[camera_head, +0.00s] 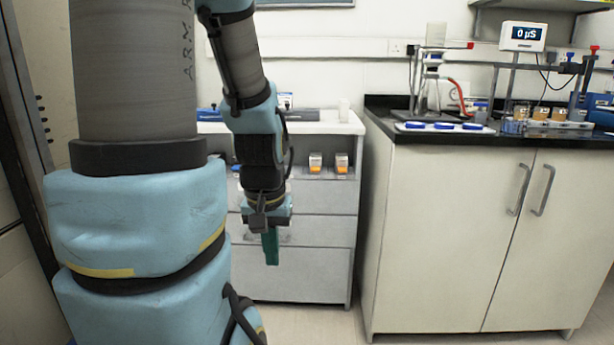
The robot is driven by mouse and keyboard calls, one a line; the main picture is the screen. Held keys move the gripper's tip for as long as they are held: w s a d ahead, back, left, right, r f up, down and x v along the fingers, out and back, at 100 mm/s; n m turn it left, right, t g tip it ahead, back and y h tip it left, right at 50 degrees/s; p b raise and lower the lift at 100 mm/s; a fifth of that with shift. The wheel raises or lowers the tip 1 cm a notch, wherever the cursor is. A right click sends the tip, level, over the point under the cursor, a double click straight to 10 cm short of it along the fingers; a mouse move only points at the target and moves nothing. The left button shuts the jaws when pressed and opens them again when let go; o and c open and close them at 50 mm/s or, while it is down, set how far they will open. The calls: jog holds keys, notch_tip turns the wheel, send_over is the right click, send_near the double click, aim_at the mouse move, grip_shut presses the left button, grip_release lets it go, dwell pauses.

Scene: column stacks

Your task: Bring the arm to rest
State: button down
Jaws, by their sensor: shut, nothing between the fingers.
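My arm hangs down from the upper left, covered in grey and light blue. My gripper (270,248) is at its lower end and points down, with green fingers closed together and nothing between them. It is in front of the grey drawer cabinet (322,259) and apart from the floor. The arm and gripper hide part of the cabinet's front and top.
Two small orange-and-white boxes (341,163) stand on the cabinet's shelf. Bare floor (325,325) shows below.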

notch_tip(320, 180, up, 20)
jog(key=p, duration=1.8)
jog(key=shift+f, duration=0.15)
